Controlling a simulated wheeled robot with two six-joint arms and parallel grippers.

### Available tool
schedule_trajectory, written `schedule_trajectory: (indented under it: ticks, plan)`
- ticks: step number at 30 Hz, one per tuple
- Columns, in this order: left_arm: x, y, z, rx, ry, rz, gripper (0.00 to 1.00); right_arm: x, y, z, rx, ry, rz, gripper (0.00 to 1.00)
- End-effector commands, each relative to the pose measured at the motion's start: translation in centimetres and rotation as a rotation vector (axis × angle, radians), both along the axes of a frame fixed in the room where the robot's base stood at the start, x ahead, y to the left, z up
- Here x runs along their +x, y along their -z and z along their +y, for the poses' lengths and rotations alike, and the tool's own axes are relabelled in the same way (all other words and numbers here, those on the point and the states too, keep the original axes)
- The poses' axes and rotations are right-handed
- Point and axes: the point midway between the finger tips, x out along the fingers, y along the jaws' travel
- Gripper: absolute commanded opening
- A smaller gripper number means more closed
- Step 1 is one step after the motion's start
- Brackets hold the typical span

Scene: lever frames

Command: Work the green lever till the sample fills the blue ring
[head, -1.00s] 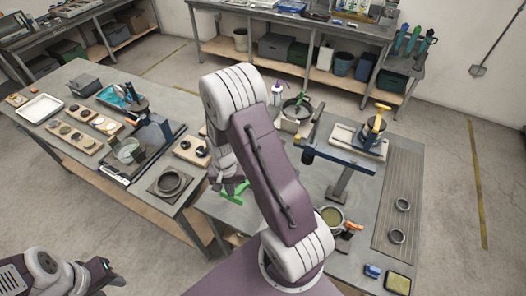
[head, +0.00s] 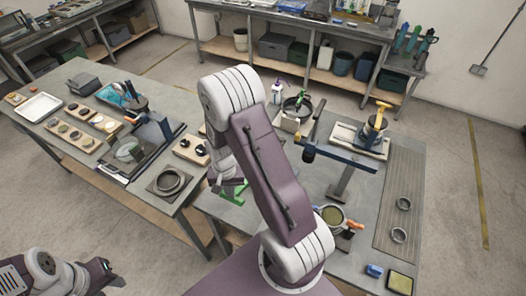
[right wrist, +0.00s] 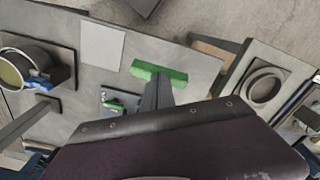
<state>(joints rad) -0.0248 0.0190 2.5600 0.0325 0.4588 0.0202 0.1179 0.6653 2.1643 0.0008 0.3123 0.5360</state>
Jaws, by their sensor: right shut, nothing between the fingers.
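A green bar (right wrist: 160,72), which may be the green lever's handle, lies across the tip of my right gripper (right wrist: 157,90) in the right wrist view. The gripper is shut and empty; I cannot tell whether it touches the bar. In the head view the green piece (head: 233,190) shows below my right wrist, partly hidden by the arm. A smaller green piece (right wrist: 113,104) is left of the fingers. I cannot make out the blue ring for certain. My left gripper (head: 104,272) is at lower left, away from the tables; its jaws are unclear.
A round vessel (head: 332,216) with yellowish contents stands right of my right arm. A blue beam (head: 340,155) on a post stands behind it. The left table (head: 60,88) carries trays and a square-based ring (head: 168,183).

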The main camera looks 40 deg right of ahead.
Motion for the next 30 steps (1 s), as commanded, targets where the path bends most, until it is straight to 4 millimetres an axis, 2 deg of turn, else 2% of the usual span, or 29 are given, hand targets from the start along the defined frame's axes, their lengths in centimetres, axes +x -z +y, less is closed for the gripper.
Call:
schedule_trajectory:
  ticks: [1,30]
  plan:
    - [0.0,0.6,0.0,0.000,0.000,0.000,0.36,0.0,0.7,0.0,-0.001,0.000,-0.001,0.00]
    - [0.0,5.9,0.0,0.000,0.000,0.000,0.36,-0.4,7.4,1.0,-0.001,0.000,-0.001,0.00]
